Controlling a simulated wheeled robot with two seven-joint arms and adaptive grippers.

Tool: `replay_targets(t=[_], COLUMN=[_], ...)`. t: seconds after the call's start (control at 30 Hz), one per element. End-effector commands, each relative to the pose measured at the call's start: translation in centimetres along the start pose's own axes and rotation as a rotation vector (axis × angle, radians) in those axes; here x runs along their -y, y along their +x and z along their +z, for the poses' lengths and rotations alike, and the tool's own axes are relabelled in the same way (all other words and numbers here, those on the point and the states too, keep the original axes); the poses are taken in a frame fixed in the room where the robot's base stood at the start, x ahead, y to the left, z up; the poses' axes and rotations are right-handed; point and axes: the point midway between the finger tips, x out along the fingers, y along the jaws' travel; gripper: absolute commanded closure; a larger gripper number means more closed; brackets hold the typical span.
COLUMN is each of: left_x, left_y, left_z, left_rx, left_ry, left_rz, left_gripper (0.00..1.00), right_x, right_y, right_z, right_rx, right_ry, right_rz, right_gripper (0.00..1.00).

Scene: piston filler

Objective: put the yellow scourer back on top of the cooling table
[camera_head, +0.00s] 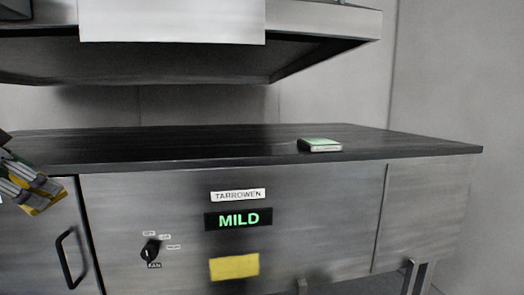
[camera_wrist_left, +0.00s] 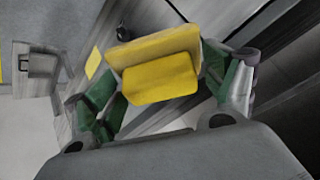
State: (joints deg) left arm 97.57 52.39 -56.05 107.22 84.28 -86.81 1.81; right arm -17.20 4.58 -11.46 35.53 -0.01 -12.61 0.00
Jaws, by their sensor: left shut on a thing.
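The yellow scourer (camera_wrist_left: 160,82) is held between the green-padded fingers of my left gripper (camera_wrist_left: 158,68) in the left wrist view. In the head view my left gripper (camera_head: 30,187) is at the left edge, partly cut off, with a yellow edge of the scourer (camera_head: 46,204) showing. It is in front of the cooling table's left part, below the level of its top. The cooling table (camera_head: 200,146) has a long dark flat top and a steel front. My right gripper is not in view.
A small green and pale block (camera_head: 320,145) lies on the top, right of the middle. The rest of the top is bare. A steel hood (camera_head: 330,22) overhangs it. The front carries a knob (camera_head: 150,250), a lit MILD display (camera_head: 238,219), a yellow panel (camera_head: 234,267) and a door handle (camera_head: 66,258).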

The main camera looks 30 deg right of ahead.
Motion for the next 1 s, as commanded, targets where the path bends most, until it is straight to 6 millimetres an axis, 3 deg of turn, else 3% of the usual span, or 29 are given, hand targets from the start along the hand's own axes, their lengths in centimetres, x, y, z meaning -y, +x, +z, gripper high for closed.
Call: replay_targets(t=[0.57, 1.0], left_x=[8.0, 11.9], left_y=[-5.1, -11.9], left_z=[3.9, 5.0], left_rx=[0.170, 0.288], left_ry=[-0.198, -0.326], left_rz=[-0.011, 0.039], left_gripper=[0.35, 0.35], right_x=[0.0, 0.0], right_y=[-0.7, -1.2], right_z=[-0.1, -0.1], right_rx=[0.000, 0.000], right_ry=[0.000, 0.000], right_rz=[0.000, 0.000], right_gripper=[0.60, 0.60])
